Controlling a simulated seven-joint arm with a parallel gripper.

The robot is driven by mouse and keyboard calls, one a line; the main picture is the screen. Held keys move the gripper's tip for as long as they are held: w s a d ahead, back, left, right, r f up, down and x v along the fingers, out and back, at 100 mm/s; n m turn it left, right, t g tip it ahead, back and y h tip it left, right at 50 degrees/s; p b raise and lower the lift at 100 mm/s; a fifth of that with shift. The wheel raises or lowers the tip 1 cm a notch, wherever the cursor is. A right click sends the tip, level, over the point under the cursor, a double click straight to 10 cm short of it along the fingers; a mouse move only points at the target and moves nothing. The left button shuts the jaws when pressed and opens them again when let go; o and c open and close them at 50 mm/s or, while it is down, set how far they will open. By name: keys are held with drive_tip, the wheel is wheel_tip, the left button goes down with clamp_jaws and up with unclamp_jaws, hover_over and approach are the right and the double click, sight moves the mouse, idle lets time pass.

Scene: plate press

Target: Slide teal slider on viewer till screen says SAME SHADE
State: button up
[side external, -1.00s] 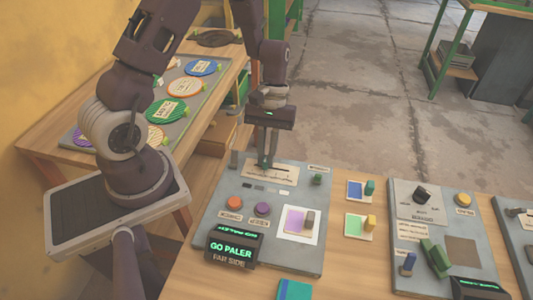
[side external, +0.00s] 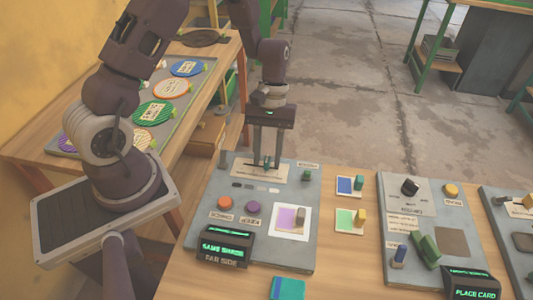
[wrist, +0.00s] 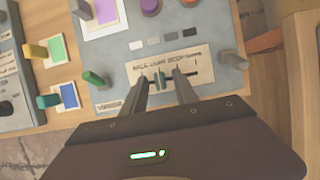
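The viewer (side external: 200,205) is a grey panel on the table, and its screen (side external: 226,248) reads SAME SHADE above FAR SIDE. The teal slider (wrist: 159,80) stands in a slot on a cream label strip (wrist: 200,58) at the panel's back edge. My gripper (side external: 267,160) points down over this strip. In the wrist view my gripper (wrist: 160,76) has its fingers apart, one on each side of the slider, with gaps showing. A white-framed card (side external: 290,234) with a lilac patch lies on the panel.
The panel also has an orange button (side external: 224,203), a purple button (side external: 253,208) and grey posts. Blue (side external: 345,185) and green (side external: 345,223) cards lie to its right. Another panel (side external: 400,190) stands further right, its screen reading PLACE CARD.

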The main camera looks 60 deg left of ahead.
drive_tip(key=v, duration=0.7)
drive_tip(key=s+d+r+m+t+y, duration=0.1)
drive_tip(key=s+d+r+m+t, duration=0.15)
drive_tip(key=r, duration=0.45)
drive_tip(key=s+d+r+m+t+y, duration=0.1)
drive_tip(key=s+r+m+t, duration=0.1)
drive_tip(key=s+r, duration=0.35)
drive_tip(key=s+r+m+t+y, duration=0.1)
drive_tip(key=s+r+m+t, duration=0.3)
drive_tip(key=s, duration=0.5)
wheel_tip(320, 180, up, 2)
drive_tip(key=shift+s+d+r, duration=0.2)
drive_tip(key=shift+s+d, duration=0.05)
drive_tip(key=shift+d, duration=0.1)
drive_tip(key=shift+m, duration=0.25)
drive_tip(key=shift+c, duration=0.4)
idle(3.1)
